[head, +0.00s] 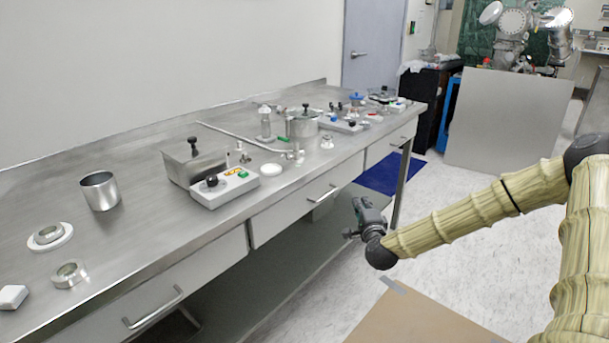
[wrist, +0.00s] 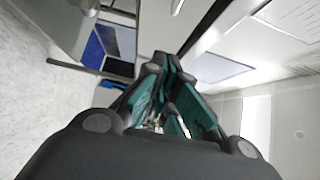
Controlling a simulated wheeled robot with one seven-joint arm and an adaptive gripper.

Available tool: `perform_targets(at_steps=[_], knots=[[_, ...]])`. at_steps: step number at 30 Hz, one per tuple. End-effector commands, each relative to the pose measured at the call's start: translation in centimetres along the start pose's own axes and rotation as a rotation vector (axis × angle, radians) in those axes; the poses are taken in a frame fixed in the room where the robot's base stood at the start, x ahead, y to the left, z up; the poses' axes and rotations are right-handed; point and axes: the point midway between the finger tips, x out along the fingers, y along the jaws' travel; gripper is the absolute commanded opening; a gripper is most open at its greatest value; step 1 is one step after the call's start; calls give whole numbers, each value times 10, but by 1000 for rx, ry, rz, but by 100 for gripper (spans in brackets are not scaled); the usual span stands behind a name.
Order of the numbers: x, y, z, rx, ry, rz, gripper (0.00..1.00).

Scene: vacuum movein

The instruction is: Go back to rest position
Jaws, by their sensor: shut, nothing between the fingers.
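My gripper (head: 352,218) hangs in front of the metal workbench (head: 130,235), below the level of its top and near the drawer fronts. It is at the end of my arm, which reaches in from the right in the head view. The gripper is apart from the bench and holds nothing. In the wrist view my gripper (wrist: 168,65) shows its dark and teal fingers drawn together.
On the bench stand a control box (head: 225,187), a metal cup (head: 100,191), a lidded pot (head: 304,128) and several small fittings. Drawer handles (head: 153,308) stick out in front. A brown board (head: 420,320) lies below my arm. Open floor (head: 470,255) lies to the right.

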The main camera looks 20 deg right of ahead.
Motion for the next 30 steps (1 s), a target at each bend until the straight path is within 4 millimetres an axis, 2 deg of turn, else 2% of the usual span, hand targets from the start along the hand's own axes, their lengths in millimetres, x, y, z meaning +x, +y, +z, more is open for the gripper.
perform_targets(at_steps=[5,7,11,14,21,26,30], knots=[[-1,2,4,-6,-7,5,0],[-4,8,11,-23,-22,20,0],[-17,32,40,-96,-84,83,0],[-35,60,68,-182,-156,154,0],[-93,131,127,-393,-336,323,0],[-140,176,154,-534,-460,428,0],[-186,214,171,-656,-573,518,0]])
